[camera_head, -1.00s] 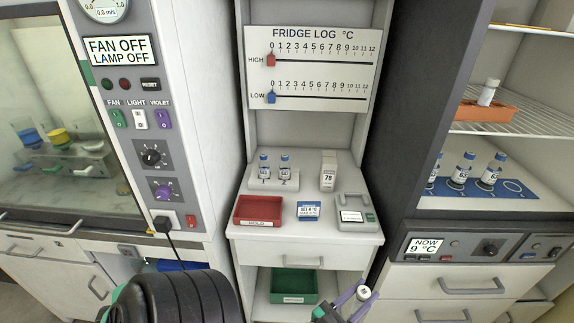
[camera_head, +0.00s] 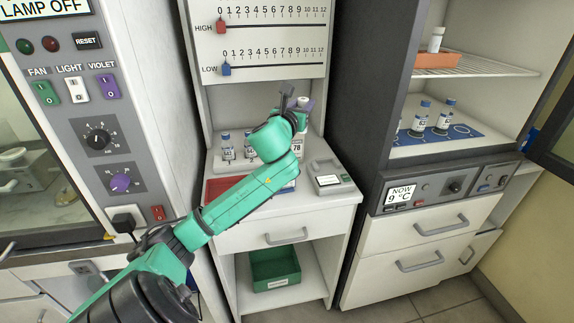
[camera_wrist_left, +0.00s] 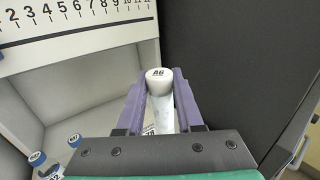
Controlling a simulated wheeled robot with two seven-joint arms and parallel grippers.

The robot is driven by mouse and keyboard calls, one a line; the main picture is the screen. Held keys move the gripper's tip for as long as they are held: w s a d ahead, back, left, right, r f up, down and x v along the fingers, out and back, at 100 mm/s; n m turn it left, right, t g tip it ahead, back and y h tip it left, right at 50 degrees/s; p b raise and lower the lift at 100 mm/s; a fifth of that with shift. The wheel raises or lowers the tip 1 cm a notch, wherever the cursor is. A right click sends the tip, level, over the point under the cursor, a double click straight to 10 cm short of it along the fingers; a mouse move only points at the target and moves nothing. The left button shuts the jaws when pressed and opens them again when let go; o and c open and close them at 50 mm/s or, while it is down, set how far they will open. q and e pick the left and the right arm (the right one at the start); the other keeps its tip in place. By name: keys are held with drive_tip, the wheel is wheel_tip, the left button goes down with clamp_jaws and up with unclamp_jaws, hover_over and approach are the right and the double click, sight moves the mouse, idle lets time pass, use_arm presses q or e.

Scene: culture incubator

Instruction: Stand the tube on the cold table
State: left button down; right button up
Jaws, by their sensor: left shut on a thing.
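In the left wrist view the purple fingers (camera_wrist_left: 159,100) clasp the white tube (camera_wrist_left: 160,108) on both sides. The cap reads "A6" and the tube looks roughly upright; its lower end is hidden. My right gripper is not in view.
My arm partly covers the red tray (camera_head: 215,188). A grey device (camera_head: 328,180) sits at the right. Vials (camera_head: 444,117) stand on the mat; above is an orange rack (camera_head: 437,60).

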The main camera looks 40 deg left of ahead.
use_arm(q)
wheel_tip(320, 180, down, 18)
drive_tip(key=b, duration=0.3)
drive_tip(key=shift+w+r, duration=0.15)
drive_tip(key=c, duration=0.5)
unclamp_jaws()
drive_tip(key=shift+f, duration=0.2)
drive_tip(key=shift+c, duration=0.2)
